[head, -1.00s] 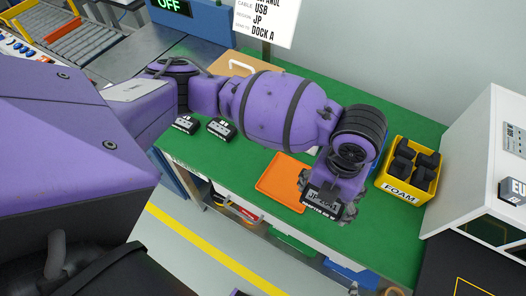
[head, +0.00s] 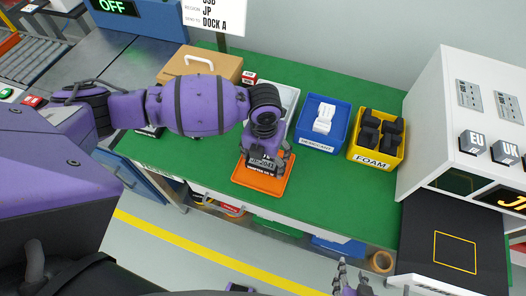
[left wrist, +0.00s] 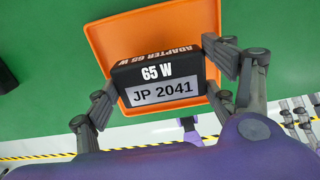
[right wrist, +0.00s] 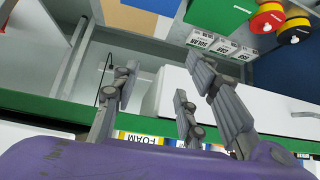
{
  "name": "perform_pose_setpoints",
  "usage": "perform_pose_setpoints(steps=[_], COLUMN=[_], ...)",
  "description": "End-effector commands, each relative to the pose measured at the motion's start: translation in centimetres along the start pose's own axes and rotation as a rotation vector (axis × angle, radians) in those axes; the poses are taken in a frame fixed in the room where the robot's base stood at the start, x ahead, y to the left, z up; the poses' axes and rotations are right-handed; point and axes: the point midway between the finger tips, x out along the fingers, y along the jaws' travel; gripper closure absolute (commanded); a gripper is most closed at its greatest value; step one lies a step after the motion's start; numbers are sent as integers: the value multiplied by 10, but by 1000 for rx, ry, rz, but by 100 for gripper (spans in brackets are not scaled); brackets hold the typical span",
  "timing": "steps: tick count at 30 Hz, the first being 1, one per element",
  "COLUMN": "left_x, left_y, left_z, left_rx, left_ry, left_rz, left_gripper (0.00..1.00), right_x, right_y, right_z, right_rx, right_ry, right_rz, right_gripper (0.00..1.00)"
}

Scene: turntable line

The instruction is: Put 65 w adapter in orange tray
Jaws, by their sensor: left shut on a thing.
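My left gripper (head: 266,158) is shut on the black 65 W adapter (left wrist: 150,72), which has a white "65 W" print and a "JP 2041" label. In the head view the adapter (head: 261,167) is over the orange tray (head: 262,189) on the green bench. In the left wrist view the orange tray (left wrist: 102,42) shows around and behind the adapter; I cannot tell whether they touch. My right gripper (head: 350,279) is low in front of the bench. In the right wrist view the right gripper (right wrist: 160,92) has its fingers apart and empty.
A blue bin (head: 313,142) with white items and a yellow foam bin (head: 362,157) with black pieces stand right of the tray. A cardboard box (head: 197,64) is behind. A white cabinet (head: 440,110) stands at right. The green bench in front of the bins is clear.

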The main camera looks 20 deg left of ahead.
Motion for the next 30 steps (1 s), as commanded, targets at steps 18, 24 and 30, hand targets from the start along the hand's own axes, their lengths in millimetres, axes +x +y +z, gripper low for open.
perform_pose_setpoints(steps=[18,24,30], left_x=[19,19,17], left_y=[-1,-1,-1], left_z=[-2,-2,-2], left_rx=[0,0,0], left_ry=[3,3,2], left_rz=[0,0,-1], left_gripper=[5,4,4], right_x=[3,2,2], right_y=[-3,0,2], right_z=[-7,-3,0], right_rx=[9,1,-5], right_ry=[14,8,2], right_rz=[0,1,2], right_gripper=[60,60,60])
